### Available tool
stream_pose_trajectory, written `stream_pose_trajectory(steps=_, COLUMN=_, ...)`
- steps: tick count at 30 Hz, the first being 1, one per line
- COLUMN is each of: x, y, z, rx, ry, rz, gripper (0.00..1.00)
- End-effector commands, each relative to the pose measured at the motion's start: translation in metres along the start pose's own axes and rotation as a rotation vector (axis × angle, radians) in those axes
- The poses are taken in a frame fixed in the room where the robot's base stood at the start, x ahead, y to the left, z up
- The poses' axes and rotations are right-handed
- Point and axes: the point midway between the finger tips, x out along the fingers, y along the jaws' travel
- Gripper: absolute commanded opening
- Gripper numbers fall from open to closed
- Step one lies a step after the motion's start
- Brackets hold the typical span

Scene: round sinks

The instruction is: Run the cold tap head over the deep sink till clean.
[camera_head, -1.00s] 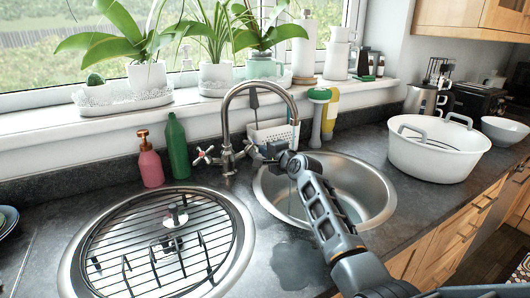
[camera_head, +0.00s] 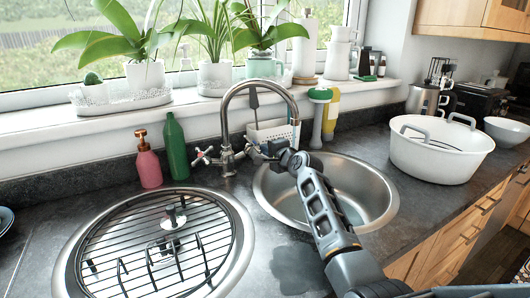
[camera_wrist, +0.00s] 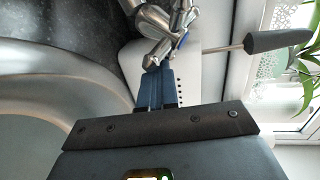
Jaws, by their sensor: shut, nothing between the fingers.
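The chrome mixer tap (camera_head: 226,150) stands behind and between the two sinks. Its arched spout (camera_head: 262,86) ends above the right sink. The right sink (camera_head: 383,190) is an open round steel bowl, partly hidden by my arm. My gripper (camera_head: 262,150) is shut and empty at the tap's right-hand handle, mostly hiding it. In the wrist view my shut fingertips (camera_wrist: 153,68) are right at the chrome handle (camera_wrist: 165,45), which carries a blue mark; I cannot tell whether they touch. No clear water stream shows from the spout.
The left sink (camera_head: 232,215) is covered by a wire rack (camera_head: 150,250). A pink soap bottle (camera_head: 148,162) and a green bottle (camera_head: 176,148) stand left of the tap. A white caddy (camera_head: 272,132) is close behind my gripper. A white basin (camera_head: 440,155) sits at right.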

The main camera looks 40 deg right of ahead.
Motion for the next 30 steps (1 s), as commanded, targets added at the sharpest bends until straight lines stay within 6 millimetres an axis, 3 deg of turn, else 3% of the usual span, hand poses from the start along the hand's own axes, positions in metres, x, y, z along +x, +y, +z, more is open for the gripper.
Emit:
stream_pose_trajectory(steps=14, x=-0.003, y=-0.001, z=0.000, rx=0.000, ry=0.000, rz=0.000, gripper=0.00)
stream_pose_trajectory(steps=30, x=-0.070, y=-0.001, z=0.000, rx=0.001, ry=0.001, rz=0.001, gripper=0.00)
